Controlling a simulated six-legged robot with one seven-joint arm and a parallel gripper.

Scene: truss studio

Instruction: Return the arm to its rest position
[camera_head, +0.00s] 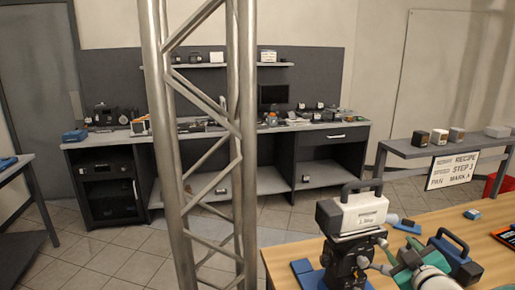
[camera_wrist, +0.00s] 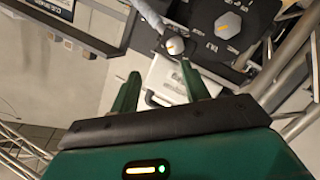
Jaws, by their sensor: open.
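My gripper (camera_wrist: 160,69) shows in the wrist view as two green fingers standing apart, with nothing held between them. Beyond the fingertips are a white case (camera_wrist: 165,82) and a grey knob with an orange mark (camera_wrist: 176,45). I cannot tell whether the fingers touch either. A white box with a dark handle (camera_head: 352,213) sits on top of the stand.
A metal truss column (camera_head: 172,130) stands close in front. The wooden table (camera_head: 480,232) fills the lower right, with a blue case (camera_head: 447,250) on it. A grey shelf (camera_head: 425,149) with small boxes and a sign (camera_head: 453,170) is behind. A cluttered workbench (camera_head: 335,130) lines the wall.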

